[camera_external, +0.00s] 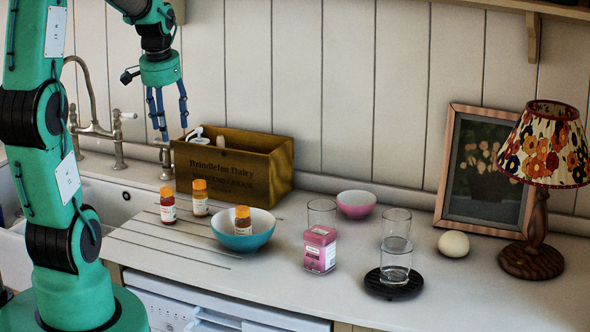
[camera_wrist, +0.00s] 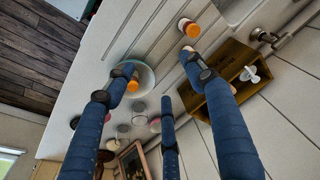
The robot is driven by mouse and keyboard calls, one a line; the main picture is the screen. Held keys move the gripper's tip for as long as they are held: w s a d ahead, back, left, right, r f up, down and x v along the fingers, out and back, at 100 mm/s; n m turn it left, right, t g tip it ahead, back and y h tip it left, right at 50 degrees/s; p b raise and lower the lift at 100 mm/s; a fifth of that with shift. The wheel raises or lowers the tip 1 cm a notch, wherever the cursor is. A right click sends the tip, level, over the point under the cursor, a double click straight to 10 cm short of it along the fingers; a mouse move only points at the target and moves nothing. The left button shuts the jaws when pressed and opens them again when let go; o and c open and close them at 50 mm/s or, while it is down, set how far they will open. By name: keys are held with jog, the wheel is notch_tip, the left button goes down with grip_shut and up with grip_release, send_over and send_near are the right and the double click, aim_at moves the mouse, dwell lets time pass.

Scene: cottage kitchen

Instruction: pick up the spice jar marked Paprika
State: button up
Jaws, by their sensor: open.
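Three small jars with orange caps show in the external view. A reddish one (camera_external: 168,206) stands on the counter at left. A second jar (camera_external: 200,198) stands just right of it, near the crate. A third jar (camera_external: 243,221) is inside the teal bowl (camera_external: 262,240). Their labels are too small to read, so I cannot tell which is Paprika. My gripper (camera_external: 173,128) is open and empty, above the counter near the crate's left end. In the wrist view, one jar (camera_wrist: 189,28) is at top and one (camera_wrist: 134,80) is in the bowl, partly behind a finger.
A wooden crate (camera_external: 225,175) holding a white-topped item stands against the wall. Right of the bowl are a pink-labelled container (camera_external: 320,250), glasses, a black trivet (camera_external: 394,285), a pink bowl (camera_external: 356,204), a pale round object, a picture and a lamp. The sink is at left.

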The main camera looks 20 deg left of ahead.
jog(key=w+a+f+g, duration=0.1)
jog(key=w+a+f, duration=0.4)
jog(key=w+f, duration=0.25)
jog(key=m+g+p, duration=0.1)
jog(key=p, duration=0.1)
send_over(172, 210)
jog(key=w+a, duration=0.1)
notch_tip(172, 210, down, 9)
jog(key=shift+w+a+f, duration=0.1)
jog(key=shift+w, duration=0.05)
jog(key=shift+f, duration=0.1)
jog(key=shift+f+b, duration=0.5)
jog(key=shift+f, duration=3.75)
jog(key=shift+w+a+f+b, duration=0.1)
jog(key=shift+f+b, duration=0.05)
jog(key=shift+f, duration=1.2)
jog(key=shift+w+f+b, duration=0.1)
jog(key=shift+f+b, duration=0.05)
jog(key=shift+f, duration=1.15)
